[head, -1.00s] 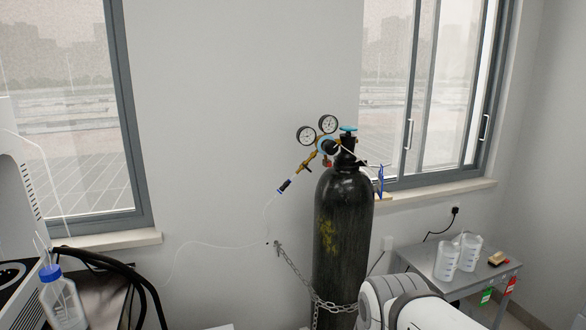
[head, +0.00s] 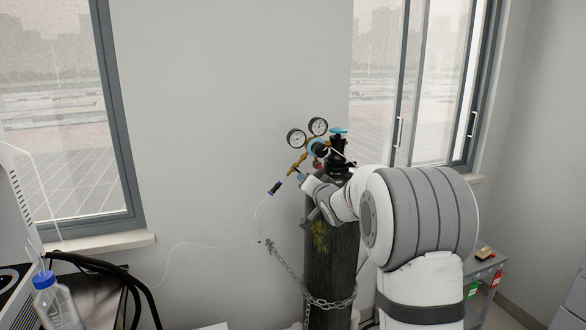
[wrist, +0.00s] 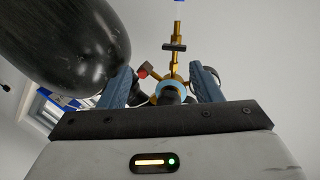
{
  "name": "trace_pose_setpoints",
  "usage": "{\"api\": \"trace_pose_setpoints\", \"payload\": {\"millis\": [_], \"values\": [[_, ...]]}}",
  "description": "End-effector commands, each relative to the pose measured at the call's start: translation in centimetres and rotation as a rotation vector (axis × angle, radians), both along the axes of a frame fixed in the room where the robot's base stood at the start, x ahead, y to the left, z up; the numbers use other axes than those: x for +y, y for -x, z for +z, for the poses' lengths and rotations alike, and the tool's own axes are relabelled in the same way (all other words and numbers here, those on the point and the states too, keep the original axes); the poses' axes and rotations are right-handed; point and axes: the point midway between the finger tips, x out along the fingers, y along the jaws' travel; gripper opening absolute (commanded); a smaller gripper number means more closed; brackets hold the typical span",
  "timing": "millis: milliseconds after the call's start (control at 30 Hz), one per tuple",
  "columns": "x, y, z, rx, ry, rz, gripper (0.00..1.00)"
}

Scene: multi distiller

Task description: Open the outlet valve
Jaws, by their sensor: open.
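A brass regulator (head: 297,168) with two round gauges is fixed at the top of a black gas cylinder (head: 330,260). In the wrist view, its brass outlet stem (wrist: 177,30) points up and carries a dark cross handle (wrist: 175,47), which looks like the outlet valve. A light-blue-ringed regulator knob (wrist: 167,88) shows lower down. My gripper (wrist: 161,70) is open, its blue-grey fingers on either side of the knob in the picture, with the cross handle beyond the fingertips. Contact cannot be told. In the head view, my gripper (head: 304,183) is just below the regulator, partly hidden by my arm.
A blue hand knob (head: 338,130) tops the cylinder, and a chain (head: 290,272) holds it to the wall. The cylinder body (wrist: 65,40) is close at the left in the wrist view. A thin hose (head: 210,244) hangs from the outlet end. A small table (head: 489,266) stands right.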

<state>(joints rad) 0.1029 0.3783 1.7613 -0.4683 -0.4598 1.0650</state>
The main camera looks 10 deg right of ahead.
Motion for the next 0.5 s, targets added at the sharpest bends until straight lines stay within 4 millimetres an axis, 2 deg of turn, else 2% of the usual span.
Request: {"api": "trace_pose_setpoints", "payload": {"millis": [33,100,367,500], "values": [[0.1,-1.3,-0.1,-0.031,-0.032,0.018,0.58],[0.4,-2.5,0.0,-0.074,-0.075,0.045,0.58],[1.1,-4.7,0.3,-0.133,-0.137,0.090,0.58],[1.4,-6.5,0.3,-0.132,-0.138,0.090,0.58]]}}
